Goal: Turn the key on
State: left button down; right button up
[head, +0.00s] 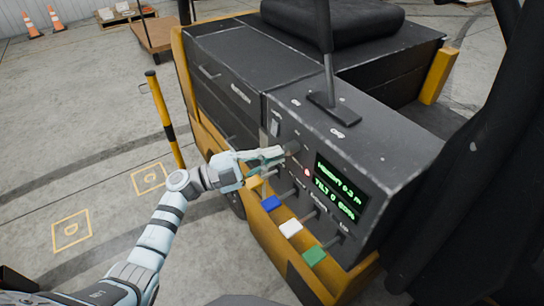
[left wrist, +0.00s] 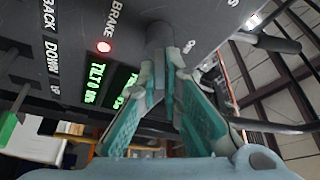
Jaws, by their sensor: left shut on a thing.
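The dark control panel of a yellow and black forklift fills the middle of the head view. The key (head: 292,147) is a dark grey knob-like piece standing out from the panel, left of the red light. My left gripper (head: 275,156) reaches it from the left. In the left wrist view, the fingers of my left gripper (left wrist: 172,75) close around the key (left wrist: 160,35), seen close up below the panel face. The key's turned angle is hard to read because the fingers cover part of it. My right gripper is not in view.
A lit red light (head: 307,172) marked BRAKE and a green-text display (head: 341,187) sit beside the key. A yellow-black post (head: 163,115) stands left of the forklift; floor there is mostly clear.

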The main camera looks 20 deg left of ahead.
pick_arm(q)
jog(key=c, duration=1.8)
grip_release()
jog(key=shift+o, duration=0.2)
jog(key=v, duration=1.2)
jog(key=shift+d, duration=0.1)
